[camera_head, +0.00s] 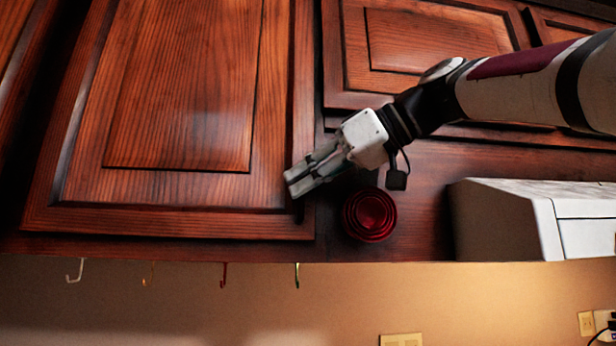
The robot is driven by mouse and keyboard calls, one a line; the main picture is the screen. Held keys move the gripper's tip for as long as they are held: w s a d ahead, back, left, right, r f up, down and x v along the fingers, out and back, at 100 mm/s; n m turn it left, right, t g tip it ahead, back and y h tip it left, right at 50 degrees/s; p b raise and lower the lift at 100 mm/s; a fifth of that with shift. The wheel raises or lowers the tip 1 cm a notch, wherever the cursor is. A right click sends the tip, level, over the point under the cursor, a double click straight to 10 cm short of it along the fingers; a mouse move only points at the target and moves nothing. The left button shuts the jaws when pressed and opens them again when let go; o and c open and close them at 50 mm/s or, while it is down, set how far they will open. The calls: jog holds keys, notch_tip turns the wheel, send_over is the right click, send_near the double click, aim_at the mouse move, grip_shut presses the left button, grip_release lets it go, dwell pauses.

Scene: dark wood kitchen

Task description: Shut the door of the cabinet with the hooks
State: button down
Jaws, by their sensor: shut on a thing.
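The cabinet door (180,185) is a large dark reddish wood panel at the left. Several small hooks, including a white one (75,271) and a red one (223,275), hang under the cabinet below it. The door looks nearly or fully flush with the frame; I cannot tell whether a small gap is left at its right edge. My gripper (292,184) reaches in from the right, with its fingers at the lower right edge of the door. The fingers are close together on that edge and hide part of it.
A round red object (369,214) sits on the wood just right of and below my gripper. A white boxy appliance (505,220) is mounted at the right. Another wood cabinet door (430,40) is behind my arm. Wall outlets (586,323) show at the lower right.

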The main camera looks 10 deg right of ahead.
jog(key=shift+w+d+f+t, duration=0.1)
jog(key=shift+w+d+t, duration=0.25)
jog(key=shift+w, duration=0.15)
jog(key=c, duration=2)
grip_release()
jog(key=shift+w+f, duration=0.1)
jog(key=shift+w, duration=0.2)
jog(key=shift+d, duration=0.1)
jog(key=v, duration=1.2)
jog(key=shift+s+a+r, duration=0.2)
jog(key=shift+a, duration=0.05)
